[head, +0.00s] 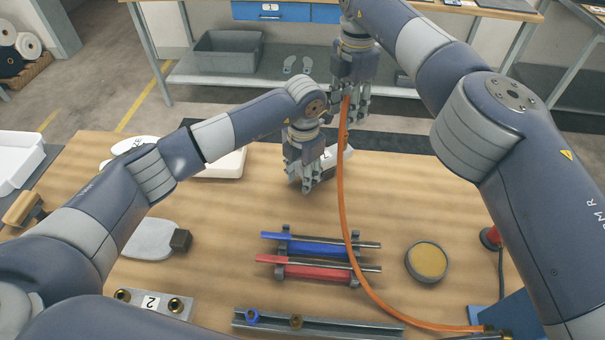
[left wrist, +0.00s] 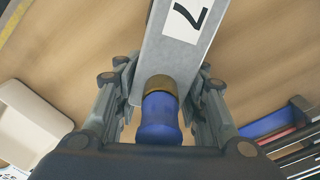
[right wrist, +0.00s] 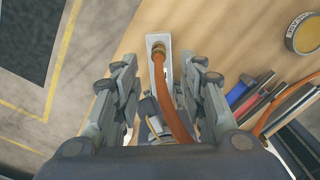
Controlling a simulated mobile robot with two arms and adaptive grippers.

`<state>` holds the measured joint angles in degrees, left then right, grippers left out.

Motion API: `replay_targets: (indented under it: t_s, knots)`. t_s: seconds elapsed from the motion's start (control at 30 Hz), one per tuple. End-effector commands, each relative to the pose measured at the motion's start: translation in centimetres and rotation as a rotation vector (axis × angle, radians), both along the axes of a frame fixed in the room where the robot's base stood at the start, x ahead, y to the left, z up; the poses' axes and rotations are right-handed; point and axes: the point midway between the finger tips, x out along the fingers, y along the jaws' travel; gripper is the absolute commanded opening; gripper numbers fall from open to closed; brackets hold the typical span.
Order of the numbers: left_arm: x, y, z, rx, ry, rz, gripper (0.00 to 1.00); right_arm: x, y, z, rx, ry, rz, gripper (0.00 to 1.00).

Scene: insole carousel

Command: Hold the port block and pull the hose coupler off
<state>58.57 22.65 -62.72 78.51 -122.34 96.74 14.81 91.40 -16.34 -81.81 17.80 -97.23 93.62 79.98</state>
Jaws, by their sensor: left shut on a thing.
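The grey port block (left wrist: 178,45), with a black-on-white number label, stands between my left gripper's fingers (left wrist: 160,95). A blue sleeve sits on a brass fitting (left wrist: 160,85) at its near end. In the head view my left gripper (head: 306,180) is shut on the block (head: 338,158) over the table. The orange hose (right wrist: 175,110) ends in a brass-coloured coupler (right wrist: 157,52) at the block in the right wrist view; I cannot tell how firmly it is seated. My right gripper (right wrist: 163,100) is open, its fingers apart on both sides of the hose. It is higher in the head view (head: 350,108).
The hose runs down across the table to the lower right. A rack with blue and red bars (head: 318,258), a round tin (head: 427,262), a second block labelled 2 (head: 152,303) and a metal rail (head: 310,324) lie nearer.

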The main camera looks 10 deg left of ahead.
Motion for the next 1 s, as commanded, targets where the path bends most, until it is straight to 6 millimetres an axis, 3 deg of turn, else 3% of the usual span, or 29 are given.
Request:
replay_targets:
  t_s: [0.3,0.5,1.0]
  knots:
    - [-0.1,0.1,-0.2,0.003,0.004,0.001,0.0,-0.1,0.0,-4.7,0.0,0.003,0.0,0.38]
    - [-0.1,0.1,-0.2,0.003,0.004,0.001,0.0,0.0,0.0,-6.6,0.0,0.001,-0.001,0.38]
    - [-0.1,0.1,-0.2,0.003,0.004,0.001,0.0,0.0,0.0,-7.3,0.001,0.001,0.001,0.38]
